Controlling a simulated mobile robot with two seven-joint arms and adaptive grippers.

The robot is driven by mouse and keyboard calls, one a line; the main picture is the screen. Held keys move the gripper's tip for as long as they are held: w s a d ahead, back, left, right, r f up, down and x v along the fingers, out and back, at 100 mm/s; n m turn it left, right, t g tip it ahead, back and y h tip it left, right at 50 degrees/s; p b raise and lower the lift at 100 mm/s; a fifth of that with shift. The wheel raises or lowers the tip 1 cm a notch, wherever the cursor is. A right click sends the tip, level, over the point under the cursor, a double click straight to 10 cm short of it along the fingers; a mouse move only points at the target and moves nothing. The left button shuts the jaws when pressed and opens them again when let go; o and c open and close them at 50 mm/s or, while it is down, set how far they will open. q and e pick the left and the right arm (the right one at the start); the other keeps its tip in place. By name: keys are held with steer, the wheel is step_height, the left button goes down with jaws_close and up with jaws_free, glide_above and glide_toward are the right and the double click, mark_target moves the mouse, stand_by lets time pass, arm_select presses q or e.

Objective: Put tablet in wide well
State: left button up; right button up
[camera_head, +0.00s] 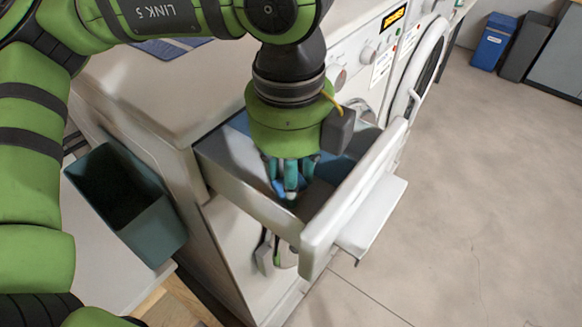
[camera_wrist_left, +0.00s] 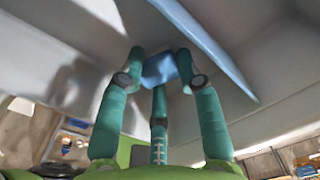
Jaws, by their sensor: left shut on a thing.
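My left gripper (camera_head: 286,190) points down into the pulled-out drawer (camera_head: 325,222) of the white machine. In the left wrist view its three green fingers (camera_wrist_left: 160,72) are shut on a small blue tablet (camera_wrist_left: 159,69). In the head view the fingers largely hide the tablet; a little blue shows beside them. A thin light-blue divider (camera_wrist_left: 212,42) runs along the drawer close to the fingers. The gripper's body covers part of the drawer's inside, so I cannot tell which well is the wide one or whether the tablet touches the floor. My right gripper is not seen.
A dark green open bin (camera_head: 125,200) stands left of the drawer. The machine's white top (camera_head: 165,85) is behind, with a control panel (camera_head: 375,45) and a round open door (camera_head: 418,70) to the right. Blue and grey bins (camera_head: 494,40) stand far off. The floor at right is clear.

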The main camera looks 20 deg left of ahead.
arm_select(q)
steer(key=shift+f, duration=0.4)
steer(key=shift+s+a, duration=0.1)
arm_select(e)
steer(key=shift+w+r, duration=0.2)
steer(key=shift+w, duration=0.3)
arm_select(q)
steer(key=shift+f+b, duration=0.2)
steer(key=shift+b, duration=0.2)
steer(key=o, duration=1)
steer(key=shift+r, duration=0.1)
steer(key=shift+c, duration=0.2)
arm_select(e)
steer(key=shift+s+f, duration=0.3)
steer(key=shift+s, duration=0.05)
